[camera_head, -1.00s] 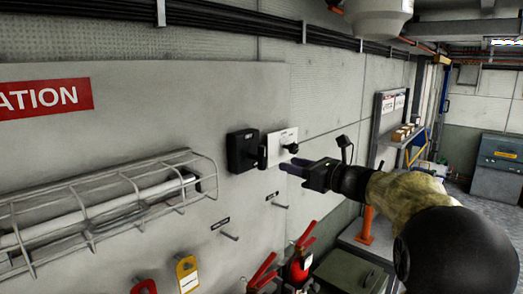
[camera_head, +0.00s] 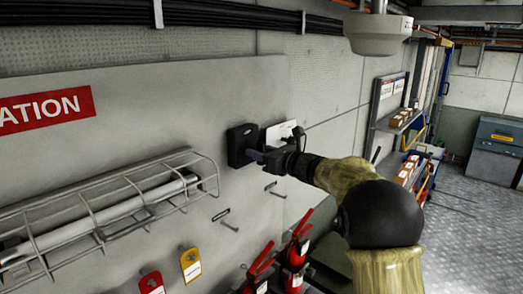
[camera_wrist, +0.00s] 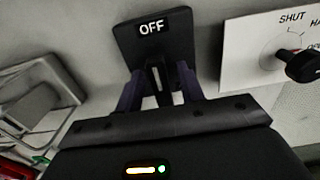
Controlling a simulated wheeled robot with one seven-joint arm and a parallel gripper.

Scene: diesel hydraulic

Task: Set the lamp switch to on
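The lamp switch, a black wall box (camera_head: 236,142), is in the middle of the head view. In the wrist view the box (camera_wrist: 178,28) carries a white OFF label above a short black lever (camera_wrist: 157,80). My gripper (camera_head: 260,156) is at the front of the box. In the wrist view my gripper (camera_wrist: 159,82) has its two dark fingers on either side of the lever, with narrow gaps seeming to show between them and it. The fingers look open; contact cannot be made out. The lever is hidden behind my gripper in the head view.
A white dial plate (camera_wrist: 255,50) marked SHUT, with a black knob (camera_wrist: 303,66), is close to the right of the switch. A wire-caged tube lamp (camera_head: 120,205) is on the wall at left. Wall pegs (camera_head: 229,226) and red extinguishers (camera_head: 297,250) are below.

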